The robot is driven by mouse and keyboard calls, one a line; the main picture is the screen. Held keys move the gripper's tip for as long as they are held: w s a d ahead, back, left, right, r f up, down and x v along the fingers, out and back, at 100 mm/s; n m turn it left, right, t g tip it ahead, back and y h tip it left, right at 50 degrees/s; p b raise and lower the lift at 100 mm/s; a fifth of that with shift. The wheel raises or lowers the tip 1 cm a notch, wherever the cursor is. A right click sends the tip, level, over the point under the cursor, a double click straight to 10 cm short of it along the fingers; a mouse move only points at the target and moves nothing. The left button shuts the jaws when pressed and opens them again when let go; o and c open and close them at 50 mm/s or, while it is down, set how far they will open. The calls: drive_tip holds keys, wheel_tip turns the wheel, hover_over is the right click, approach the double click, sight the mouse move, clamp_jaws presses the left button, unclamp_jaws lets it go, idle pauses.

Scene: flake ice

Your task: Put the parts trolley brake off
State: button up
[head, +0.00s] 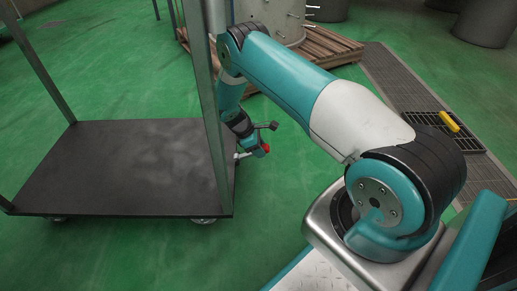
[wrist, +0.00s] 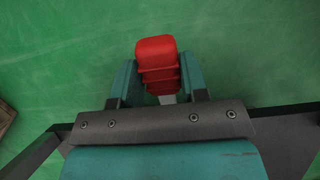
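The parts trolley (head: 120,165) has a dark flat deck and grey upright posts, and stands at the left in the head view. A pale rod (head: 242,155) sticks out from its right side, low down, toward a red brake handle (head: 266,148). My gripper (head: 260,144) is at this handle, beside the trolley's right edge. In the wrist view the red handle (wrist: 157,65) is ribbed and sits between my two teal fingers (wrist: 159,80). Both fingers lie against its sides, so my gripper looks shut on it. The handle's far end on the trolley is hidden in the wrist view.
A wooden pallet (head: 335,50) with a grey drum (head: 275,20) stands behind my arm. A floor grating (head: 400,85) with a yellow object (head: 449,122) runs along the right. Dark bins (head: 485,22) stand at the back right.

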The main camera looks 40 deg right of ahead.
drive_tip(key=o, duration=0.3)
drive_tip(key=shift+r, duration=0.15)
drive_tip(key=p+v, duration=0.3)
drive_tip(key=v, duration=0.4)
drive_tip(key=shift+w+r+p, duration=0.1)
drive_tip(key=shift+r+p, duration=0.1)
drive_tip(key=shift+p, duration=0.2)
